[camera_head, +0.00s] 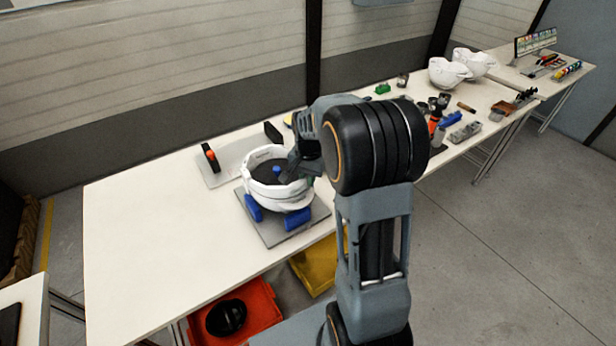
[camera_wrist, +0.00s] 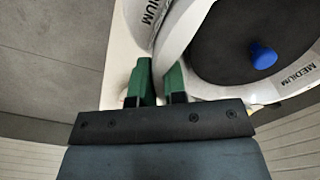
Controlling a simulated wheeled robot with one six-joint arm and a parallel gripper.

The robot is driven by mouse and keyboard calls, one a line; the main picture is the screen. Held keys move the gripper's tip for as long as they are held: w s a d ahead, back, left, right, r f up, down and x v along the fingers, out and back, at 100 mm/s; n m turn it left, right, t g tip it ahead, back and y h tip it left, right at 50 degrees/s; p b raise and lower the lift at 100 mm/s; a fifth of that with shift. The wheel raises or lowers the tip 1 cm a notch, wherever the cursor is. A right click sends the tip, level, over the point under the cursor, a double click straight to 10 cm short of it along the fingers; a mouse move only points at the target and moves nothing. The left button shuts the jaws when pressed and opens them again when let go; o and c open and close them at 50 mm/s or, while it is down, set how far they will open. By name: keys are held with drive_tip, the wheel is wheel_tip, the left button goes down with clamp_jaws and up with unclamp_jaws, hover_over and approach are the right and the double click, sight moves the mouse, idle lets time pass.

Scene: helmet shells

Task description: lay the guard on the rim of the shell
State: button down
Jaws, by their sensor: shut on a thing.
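The white shell (camera_head: 265,198) sits open side up between blue supports on a grey plate. A white curved band, which looks like the guard (camera_head: 259,152), shows along the shell's top rim; whether it touches all round I cannot tell. My gripper (camera_head: 297,172) is at the right side of the rim, partly hidden by my arm. In the wrist view its green fingertips (camera_wrist: 158,82) are shut on the thin white edge of the guard (camera_wrist: 179,32). A dark inside with a blue knob (camera_wrist: 262,56) and MEDIUM lettering shows beside it.
The grey plate (camera_head: 282,233) lies near the table's front edge. A light board (camera_head: 228,166) with an orange and black piece stands behind left. Two white shells (camera_head: 448,72) and loose tools lie farther right. The table's left part (camera_head: 140,240) is clear. A red bin (camera_head: 262,302) is below.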

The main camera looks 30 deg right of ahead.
drive_tip(key=shift+f, duration=0.25)
drive_tip(key=c, duration=1.1)
unclamp_jaws()
drive_tip(key=shift+r, duration=0.15)
wheel_tip(320, 180, up, 14)
drive_tip(key=shift+b, duration=0.4)
drive_tip(key=shift+f, duration=0.2)
drive_tip(key=s+a+f+n+t, duration=0.2)
drive_tip(key=s+a+n, duration=0.2)
drive_tip(key=s, duration=0.4)
drive_tip(key=s+a+f+n+t, duration=0.2)
drive_tip(key=s+a+n, duration=0.3)
drive_tip(key=s, duration=0.3)
drive_tip(key=shift+f+n, duration=0.2)
drive_tip(key=shift+n, duration=0.2)
